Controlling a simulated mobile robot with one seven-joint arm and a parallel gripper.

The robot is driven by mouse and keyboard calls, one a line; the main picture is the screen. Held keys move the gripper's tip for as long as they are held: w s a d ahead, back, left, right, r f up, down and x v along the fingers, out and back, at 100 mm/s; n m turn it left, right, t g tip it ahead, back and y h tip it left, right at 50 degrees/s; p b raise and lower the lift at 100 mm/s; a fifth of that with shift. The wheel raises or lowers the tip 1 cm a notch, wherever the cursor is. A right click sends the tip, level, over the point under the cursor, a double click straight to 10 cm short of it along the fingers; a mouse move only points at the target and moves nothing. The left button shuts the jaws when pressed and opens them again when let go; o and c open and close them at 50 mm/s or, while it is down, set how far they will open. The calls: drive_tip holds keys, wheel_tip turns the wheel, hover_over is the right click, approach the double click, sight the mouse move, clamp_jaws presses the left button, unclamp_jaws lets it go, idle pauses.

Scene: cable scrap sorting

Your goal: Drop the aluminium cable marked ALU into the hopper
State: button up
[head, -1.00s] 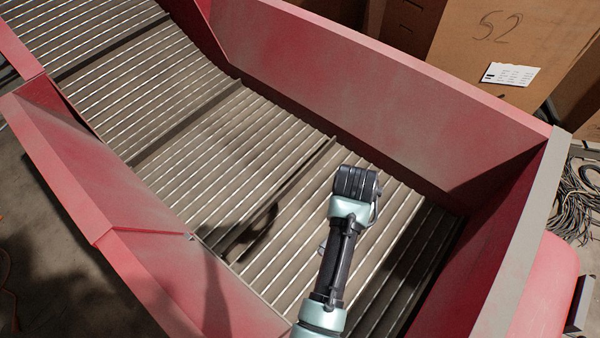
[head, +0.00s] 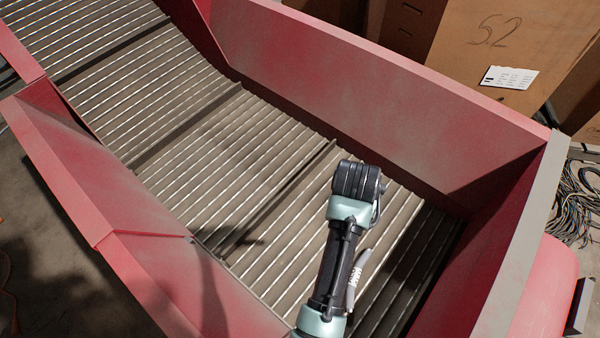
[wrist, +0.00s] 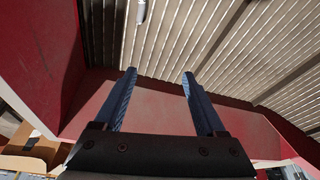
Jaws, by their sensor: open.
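A short pale grey cable piece (head: 360,272) shows beside my arm in the head view, inside the hopper (head: 350,85). Small lettering shows near it, too small to read surely. In the wrist view a pale end of the cable piece (wrist: 141,10) shows at the top edge, beyond the fingertips and apart from them. I cannot tell whether it is falling or lying on the slats. My gripper (wrist: 158,78) is open, with nothing between its two blue fingers. It is over the hopper; my arm hides the fingers in the head view.
The hopper has red walls and a ribbed slatted floor (head: 205,150) with dark crossbars, running up to the far left. Brown cardboard boxes (head: 480,65) stand behind it. A heap of dark cables (head: 577,205) lies at the right, outside the wall.

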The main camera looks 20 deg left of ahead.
drive_tip(key=v, duration=0.9)
